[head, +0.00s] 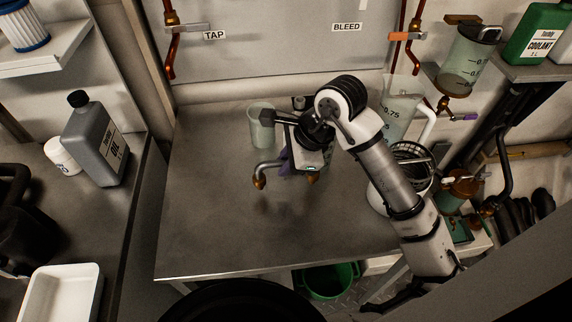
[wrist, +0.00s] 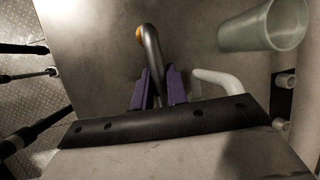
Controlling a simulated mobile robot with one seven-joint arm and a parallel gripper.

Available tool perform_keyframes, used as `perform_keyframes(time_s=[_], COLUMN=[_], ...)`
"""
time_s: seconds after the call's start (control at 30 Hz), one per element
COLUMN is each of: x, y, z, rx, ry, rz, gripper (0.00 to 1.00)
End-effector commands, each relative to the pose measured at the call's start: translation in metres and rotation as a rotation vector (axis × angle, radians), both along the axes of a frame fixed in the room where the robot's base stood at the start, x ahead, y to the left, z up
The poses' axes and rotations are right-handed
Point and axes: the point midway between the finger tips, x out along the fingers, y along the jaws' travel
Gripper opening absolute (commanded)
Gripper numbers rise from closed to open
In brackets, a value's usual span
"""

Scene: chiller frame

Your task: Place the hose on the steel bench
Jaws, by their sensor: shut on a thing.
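The hose (head: 268,165) is a short grey bent tube with copper-coloured ends, over the middle of the steel bench (head: 215,225). One end points down at the left, and another copper-coloured end shows just right of my gripper (head: 286,158). In the wrist view the hose (wrist: 151,48) runs up from between the purple fingers of my gripper (wrist: 157,84), which are shut on it. A dark patch lies on the bench below the hose's left end; I cannot tell whether the hose touches the bench. My wrist hides part of the hose.
A pale green beaker (head: 261,127) stands close behind the hose, also in the wrist view (wrist: 262,28). A measuring jug (head: 401,108) and a white round container with a dark basket stand right, beyond my arm. The bench's left and front are clear. A green bucket (head: 327,283) is below.

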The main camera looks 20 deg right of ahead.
Motion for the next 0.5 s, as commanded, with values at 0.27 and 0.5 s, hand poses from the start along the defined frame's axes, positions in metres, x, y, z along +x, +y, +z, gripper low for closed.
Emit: perform_keyframes(time_s=[0.27,0.5], x=[0.000,0.000], y=[0.000,0.000], z=[-0.022,-0.024], rx=[0.000,0.000], ry=[-0.001,-0.001], rz=[-0.001,-0.001], gripper=[0.00,0.00])
